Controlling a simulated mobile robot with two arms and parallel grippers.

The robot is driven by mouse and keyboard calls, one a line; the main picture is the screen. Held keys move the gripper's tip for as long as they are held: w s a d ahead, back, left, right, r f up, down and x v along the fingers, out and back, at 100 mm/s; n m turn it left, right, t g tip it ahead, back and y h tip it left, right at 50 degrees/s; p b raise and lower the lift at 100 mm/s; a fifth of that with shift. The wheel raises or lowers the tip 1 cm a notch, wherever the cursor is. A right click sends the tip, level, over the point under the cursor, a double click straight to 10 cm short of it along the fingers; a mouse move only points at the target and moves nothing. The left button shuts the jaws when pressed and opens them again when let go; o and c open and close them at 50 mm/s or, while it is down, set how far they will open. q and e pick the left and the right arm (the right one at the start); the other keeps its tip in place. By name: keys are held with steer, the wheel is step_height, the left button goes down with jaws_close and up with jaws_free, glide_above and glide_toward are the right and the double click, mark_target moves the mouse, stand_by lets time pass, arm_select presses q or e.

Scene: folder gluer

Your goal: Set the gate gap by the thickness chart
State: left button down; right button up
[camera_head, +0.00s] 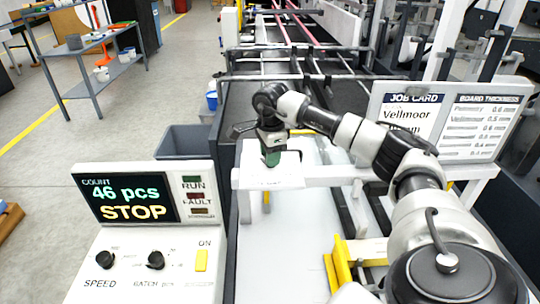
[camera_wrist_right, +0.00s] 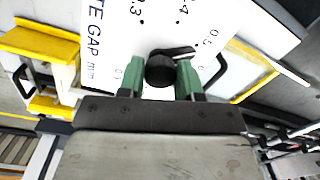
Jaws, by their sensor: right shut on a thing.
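My right gripper (camera_head: 271,157) is at the white gate bar over the machine bed. In the right wrist view its green fingers (camera_wrist_right: 161,78) are shut on a black knob (camera_wrist_right: 160,72). The knob sits on a white dial plate (camera_wrist_right: 120,30) with "GATE GAP mm" partly readable and marks including 0.3 and 0.5. A pale-edged pointer reaches from the knob towards the 0.5 side; its exact setting is unclear. The job card (camera_head: 408,118) reads "Vellmoor", with a lower line partly hidden. The board thickness chart (camera_head: 484,126) beside it has small, blurred rows. My left gripper is not in view.
The control panel (camera_head: 145,235) at the lower left shows "46 pcs" and "STOP". A grey bin (camera_head: 186,141) stands behind it. Yellow parts (camera_head: 345,262) sit on the bed near my right arm. Rails and rods cross the machine at the back.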

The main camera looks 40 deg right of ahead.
steer(key=n, duration=0.5)
steer(key=shift+d+r+n+b, duration=0.1)
steer(key=shift+r+n+b, duration=0.1)
steer(key=shift+n+b, duration=0.1)
steer(key=n, duration=0.4)
steer(key=shift+n, duration=0.4)
steer(key=shift+d+r, duration=0.1)
steer(key=o, duration=0.9)
steer(key=shift+f, duration=0.2)
steer(key=shift+r, duration=0.15)
